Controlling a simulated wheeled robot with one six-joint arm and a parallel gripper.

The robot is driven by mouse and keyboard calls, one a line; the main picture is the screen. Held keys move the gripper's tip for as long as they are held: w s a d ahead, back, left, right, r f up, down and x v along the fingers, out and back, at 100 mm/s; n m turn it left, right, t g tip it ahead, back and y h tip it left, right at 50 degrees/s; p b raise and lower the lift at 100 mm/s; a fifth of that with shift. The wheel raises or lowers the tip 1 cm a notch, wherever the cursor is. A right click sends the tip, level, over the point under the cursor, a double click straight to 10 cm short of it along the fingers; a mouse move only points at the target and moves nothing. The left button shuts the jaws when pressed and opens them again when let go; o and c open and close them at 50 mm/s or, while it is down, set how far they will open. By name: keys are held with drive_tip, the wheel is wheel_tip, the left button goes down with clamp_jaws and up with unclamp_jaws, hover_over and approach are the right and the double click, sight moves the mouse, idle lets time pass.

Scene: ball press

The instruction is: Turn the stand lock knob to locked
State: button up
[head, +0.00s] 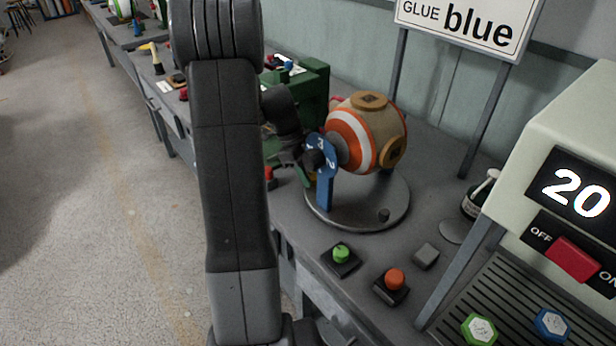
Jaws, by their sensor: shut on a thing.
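The ball stand has a round grey base plate (345,222) and a blue upright (325,190) with white marks at its top. A ball (367,130) with orange and white bands and tan discs is mounted beside the upright. My gripper (311,160) reaches in from the left and is shut at the upright's left face, on what looks like the dark stand lock knob (318,158). The fingers and wrist hide most of the knob, so its turn position cannot be read. A small dark peg (384,215) stands on the base plate.
A green button (341,253), an orange button (393,281) and a grey block (426,256) sit in front of the stand. A pale machine (570,120) showing 20 stands at right. A green machine (312,85) is behind my wrist. Open floor lies left.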

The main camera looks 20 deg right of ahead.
drive_tip(key=shift+w+d+m+g+y+b, duration=0.15)
drive_tip(key=shift+m+g+y+b, duration=0.2)
drive_tip(key=shift+m, duration=1.15)
drive_tip(key=o, duration=1)
drive_tip(key=v, duration=1.4)
drive_tip(key=shift+d+f+p, duration=0.1)
drive_tip(key=shift+p, duration=0.3)
drive_tip(key=x, duration=1.3)
drive_tip(key=shift+f+b, duration=0.3)
drive_tip(key=shift+b, duration=0.1)
drive_tip(key=shift+s, duration=0.2)
